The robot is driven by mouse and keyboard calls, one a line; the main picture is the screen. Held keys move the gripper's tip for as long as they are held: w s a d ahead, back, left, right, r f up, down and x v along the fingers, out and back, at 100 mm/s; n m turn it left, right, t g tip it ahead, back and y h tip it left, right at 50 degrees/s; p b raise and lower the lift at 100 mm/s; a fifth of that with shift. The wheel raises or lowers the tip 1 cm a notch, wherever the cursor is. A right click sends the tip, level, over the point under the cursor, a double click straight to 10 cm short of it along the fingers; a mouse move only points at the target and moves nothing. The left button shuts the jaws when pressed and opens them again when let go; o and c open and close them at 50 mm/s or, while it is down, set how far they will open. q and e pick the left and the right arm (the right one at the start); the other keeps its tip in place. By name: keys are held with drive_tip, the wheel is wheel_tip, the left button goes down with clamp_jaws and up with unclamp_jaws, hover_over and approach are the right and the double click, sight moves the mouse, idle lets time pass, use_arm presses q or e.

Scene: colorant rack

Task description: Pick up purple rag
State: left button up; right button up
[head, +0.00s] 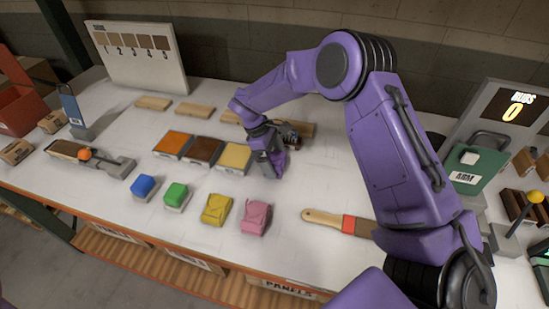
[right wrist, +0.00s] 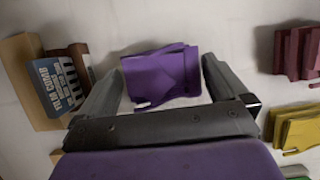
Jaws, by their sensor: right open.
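The purple rag (right wrist: 160,75) lies folded on the white tabletop in the right wrist view, between the two fingers of my right gripper (right wrist: 163,68). The fingers stand apart on either side of it, with pale table showing beside the rag. In the head view my right gripper (head: 268,160) points down at the table, just right of the yellow-beige panel. There the rag is mostly hidden or blends with the purple of my gripper. My left gripper is not in view.

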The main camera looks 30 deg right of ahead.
drive_tip(key=shift+s+d+f, duration=0.15)
drive_tip(key=shift+s+f, duration=0.05)
drive_tip(key=shift+f, duration=0.45)
drive_tip(key=c, duration=0.7)
drive_tip(key=shift+r, duration=0.1)
drive_tip(key=shift+r, duration=0.3)
drive_tip(key=a+r+b, duration=0.1)
drive_tip(key=r, duration=0.1)
drive_tip(key=a+r+b, duration=0.1)
drive_tip(key=a+r, duration=0.1)
drive_tip(key=a+r+b, duration=0.1)
drive_tip(key=r+b, duration=0.1)
drive_tip(key=r, duration=0.1)
drive_tip(key=shift+a, duration=0.2)
drive_tip(key=a+r+b, duration=0.1)
drive_tip(key=a, duration=0.2)
drive_tip(key=a+r+b, duration=0.1)
drive_tip(key=a+r, duration=0.1)
drive_tip(key=a, duration=0.1)
drive_tip(key=a+r+b, duration=0.1)
drive_tip(key=a+r, duration=0.1)
drive_tip(key=a, duration=0.1)
drive_tip(key=shift+s+a+r, duration=0.15)
drive_tip(key=shift+s+a, duration=0.2)
drive_tip(key=shift+s, duration=0.05)
